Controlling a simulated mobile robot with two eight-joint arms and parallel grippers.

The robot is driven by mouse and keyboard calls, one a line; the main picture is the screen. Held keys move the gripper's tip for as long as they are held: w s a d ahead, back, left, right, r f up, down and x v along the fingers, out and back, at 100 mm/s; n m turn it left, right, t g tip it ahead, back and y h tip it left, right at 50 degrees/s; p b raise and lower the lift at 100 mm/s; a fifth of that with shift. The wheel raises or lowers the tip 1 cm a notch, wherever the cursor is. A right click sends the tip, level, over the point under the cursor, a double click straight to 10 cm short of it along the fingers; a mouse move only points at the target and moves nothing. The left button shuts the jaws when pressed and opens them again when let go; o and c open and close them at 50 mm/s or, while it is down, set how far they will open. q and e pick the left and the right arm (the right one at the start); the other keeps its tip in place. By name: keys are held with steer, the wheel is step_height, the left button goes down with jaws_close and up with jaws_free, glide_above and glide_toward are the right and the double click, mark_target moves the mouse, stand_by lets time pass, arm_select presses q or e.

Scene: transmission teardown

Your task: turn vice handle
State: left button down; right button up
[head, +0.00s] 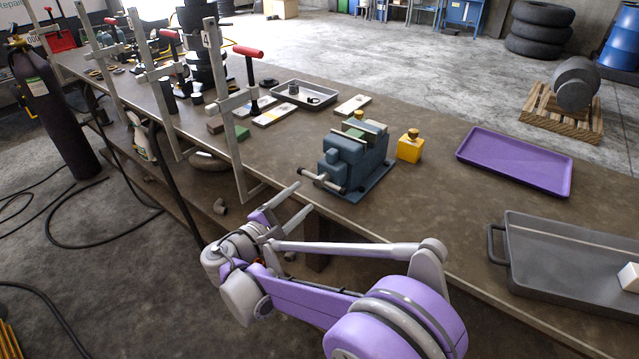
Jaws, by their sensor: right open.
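The blue-grey vice (350,158) stands near the front edge of the workbench. Its handle (322,182) is a pale bar across the vice's front, sloping down to the right. A small brass-coloured piece (359,116) shows at the vice's top, by the jaws. My right gripper (304,196) is open, with its two fingers pointing up and right towards the handle. My left gripper is not in view.
A yellow block with a brass knob (409,148) stands right of the vice. A purple tray (515,161) and a grey handled tray (575,262) lie further right. Upright bar clamps (228,125) line the front edge on the left. A metal tray (300,93) lies behind.

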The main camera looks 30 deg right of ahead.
mark_target(315, 185)
steer(key=x, duration=0.8)
steer(key=shift+w+d+p, duration=0.1)
steer(key=shift+p, duration=0.25)
jaws_close()
steer(key=shift+r, duration=0.1)
stand_by(0.9)
